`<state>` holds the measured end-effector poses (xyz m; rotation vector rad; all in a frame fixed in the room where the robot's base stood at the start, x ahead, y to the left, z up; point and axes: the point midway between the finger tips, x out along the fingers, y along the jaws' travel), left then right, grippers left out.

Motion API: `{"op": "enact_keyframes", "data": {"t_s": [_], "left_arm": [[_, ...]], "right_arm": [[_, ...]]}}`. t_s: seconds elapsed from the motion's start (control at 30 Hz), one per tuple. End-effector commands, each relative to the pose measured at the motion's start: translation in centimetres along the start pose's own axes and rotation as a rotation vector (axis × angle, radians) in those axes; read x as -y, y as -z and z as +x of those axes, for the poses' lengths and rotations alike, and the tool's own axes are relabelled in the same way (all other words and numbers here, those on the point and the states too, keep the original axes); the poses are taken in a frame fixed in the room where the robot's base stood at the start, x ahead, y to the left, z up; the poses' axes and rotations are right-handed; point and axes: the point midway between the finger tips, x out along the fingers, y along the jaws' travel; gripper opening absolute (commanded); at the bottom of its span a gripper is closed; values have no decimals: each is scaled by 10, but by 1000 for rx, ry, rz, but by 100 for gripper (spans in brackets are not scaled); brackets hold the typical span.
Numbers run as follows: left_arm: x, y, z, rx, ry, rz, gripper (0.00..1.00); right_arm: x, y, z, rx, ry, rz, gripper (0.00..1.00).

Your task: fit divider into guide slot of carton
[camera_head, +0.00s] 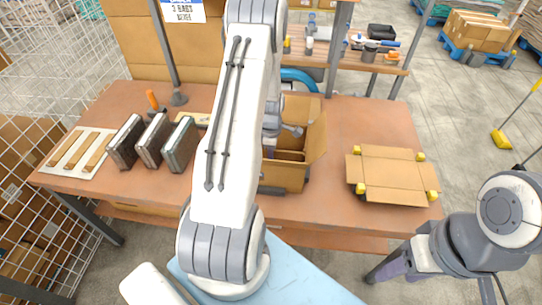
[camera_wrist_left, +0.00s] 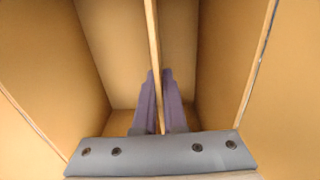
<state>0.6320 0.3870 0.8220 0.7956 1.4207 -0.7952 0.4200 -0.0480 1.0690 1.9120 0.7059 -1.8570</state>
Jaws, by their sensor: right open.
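The open cardboard carton (camera_head: 284,177) stands on the middle of the brown table. My left arm crosses in front of it and hides its left part. In the left wrist view, my left gripper (camera_wrist_left: 160,76) points down inside the carton, with its purple fingers on both sides of a thin tan divider (camera_wrist_left: 153,30). The fingers look closed on it, and the divider stands edge-on between the carton walls (camera_wrist_left: 45,60). The guide slot cannot be made out. My right gripper (camera_head: 376,274) is open and empty, low at the right, in front of the table and away from the carton.
Several dark upright slabs (camera_head: 153,141) and a pale board with brown strips (camera_head: 58,164) are on the table's left. A flat cardboard piece with yellow corners (camera_head: 392,172) lies at right. An orange-handled tool (camera_head: 152,100) is behind.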

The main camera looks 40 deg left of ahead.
Motion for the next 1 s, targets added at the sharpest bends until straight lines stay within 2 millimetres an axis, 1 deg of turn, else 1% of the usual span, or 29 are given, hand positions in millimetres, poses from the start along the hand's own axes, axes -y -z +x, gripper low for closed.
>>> {"op": "enact_keyframes", "data": {"t_s": [0.03,0.07,0.37,0.47,0.57,0.8,0.9,1.0], "left_arm": [[0,0,0,0,0,0,31],[0,0,0,0,0,0,40],[0,0,-1,0,0,0,40],[-1,0,-7,0,-2,0,40],[-1,0,-21,0,-4,0,40],[-2,0,-69,0,-6,0,40],[-1,0,-86,0,-4,0,40],[-1,0,-97,0,-2,0,40]], "right_arm": [[0,0,0,0,0,0,50],[0,0,0,0,0,0,50],[0,0,0,0,0,0,50],[0,0,1,0,0,0,50],[0,0,3,0,0,0,50],[-1,0,8,0,0,0,50],[-1,0,9,0,0,0,50],[-1,0,10,0,0,0,50]]}}
